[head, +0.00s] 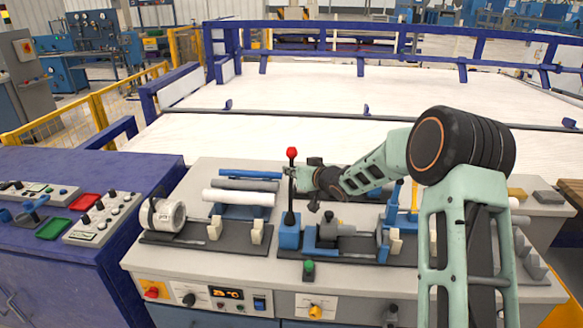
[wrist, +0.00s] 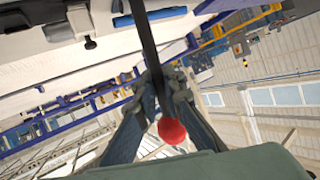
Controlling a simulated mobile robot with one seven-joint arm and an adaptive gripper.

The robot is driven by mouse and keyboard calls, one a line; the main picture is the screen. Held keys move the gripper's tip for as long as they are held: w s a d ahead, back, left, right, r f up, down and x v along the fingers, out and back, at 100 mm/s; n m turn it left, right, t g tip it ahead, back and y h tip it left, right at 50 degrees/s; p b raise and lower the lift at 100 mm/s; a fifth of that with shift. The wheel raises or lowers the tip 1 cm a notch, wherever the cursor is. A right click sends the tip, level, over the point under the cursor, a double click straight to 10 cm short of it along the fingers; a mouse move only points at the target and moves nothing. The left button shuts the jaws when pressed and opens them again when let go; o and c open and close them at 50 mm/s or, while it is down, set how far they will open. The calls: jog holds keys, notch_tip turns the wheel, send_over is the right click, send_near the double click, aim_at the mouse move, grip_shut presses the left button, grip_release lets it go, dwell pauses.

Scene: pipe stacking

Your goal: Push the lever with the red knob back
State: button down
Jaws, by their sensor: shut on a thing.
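The lever is a dark upright rod (head: 290,185) with a red knob (head: 292,153) on top, rising from a blue block (head: 289,236) on the bench. It looks about vertical in the head view. My gripper (head: 290,173) reaches in from the right and is shut on the rod just below the knob. In the wrist view the red knob (wrist: 172,131) shows close up, with the dark rod (wrist: 150,50) running between the fingers (wrist: 160,92). The exact contact of the fingertips is partly hidden by the rod.
White and grey pipes (head: 238,197) lie on a stand left of the lever. A clamp fixture (head: 330,232) stands right of its base, and a green knob (head: 309,267) sits in front. A white roll (head: 168,215) is at the left. Behind the bench is a wide white bed with blue rails (head: 370,58).

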jog(key=shift+w+r, duration=0.1)
jog(key=c, duration=2)
grip_release()
jog(key=shift+w, duration=0.1)
jog(key=shift+d, duration=0.1)
jog(key=v, duration=1.2)
